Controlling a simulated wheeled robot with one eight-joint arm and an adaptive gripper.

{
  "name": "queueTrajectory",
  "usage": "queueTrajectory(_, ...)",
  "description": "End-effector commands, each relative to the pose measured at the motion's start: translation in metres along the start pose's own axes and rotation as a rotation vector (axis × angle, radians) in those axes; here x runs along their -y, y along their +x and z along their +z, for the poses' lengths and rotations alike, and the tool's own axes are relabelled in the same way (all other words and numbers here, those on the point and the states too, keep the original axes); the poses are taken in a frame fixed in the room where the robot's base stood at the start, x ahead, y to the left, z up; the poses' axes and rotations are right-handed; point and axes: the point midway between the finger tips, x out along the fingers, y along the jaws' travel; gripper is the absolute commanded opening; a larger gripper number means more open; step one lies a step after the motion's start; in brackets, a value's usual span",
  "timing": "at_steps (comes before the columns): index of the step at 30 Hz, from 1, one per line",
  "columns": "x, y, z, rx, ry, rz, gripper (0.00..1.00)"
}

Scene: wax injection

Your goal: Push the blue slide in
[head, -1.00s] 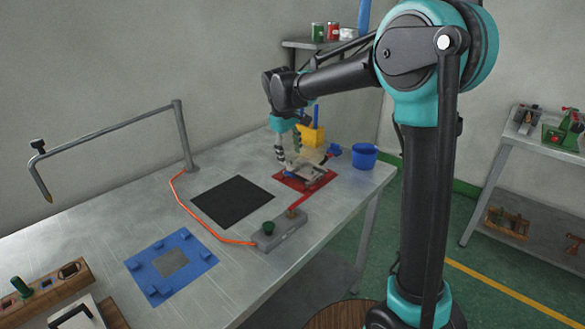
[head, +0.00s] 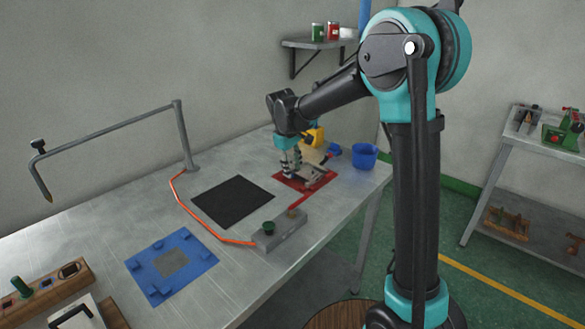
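A small blue piece (head: 333,149), perhaps the end of the blue slide, shows at the far end of the workbench, just behind the red base plate (head: 322,183). A grey and pale mould-like fixture (head: 318,172) sits on that red plate. My gripper (head: 291,172) points down at the left side of the fixture, low over the red plate. Its fingers are small and partly merge with the fixture, so I cannot tell whether they are open or touch it.
A blue bucket (head: 364,156) stands to the right near the bench edge. A yellow object (head: 314,136) stands behind my gripper. A black mat (head: 232,201), a blue fixture plate (head: 190,280) and a grey control box (head: 280,232) lie nearer. A bent metal arm (head: 110,128) rises at left.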

Motion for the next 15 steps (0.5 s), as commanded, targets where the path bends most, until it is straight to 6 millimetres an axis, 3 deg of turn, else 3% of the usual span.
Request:
queueTrajectory(1, 0.0006, 0.0001, 0.0001, 0.000, 0.000, -0.001, 0.25)
queueTrajectory(7, 0.0006, 0.0004, 0.0002, 0.000, 0.000, -0.001, 0.00)
queueTrajectory(15, 0.0000, 0.0011, 0.0003, 0.000, 0.000, 0.000, 0.00)
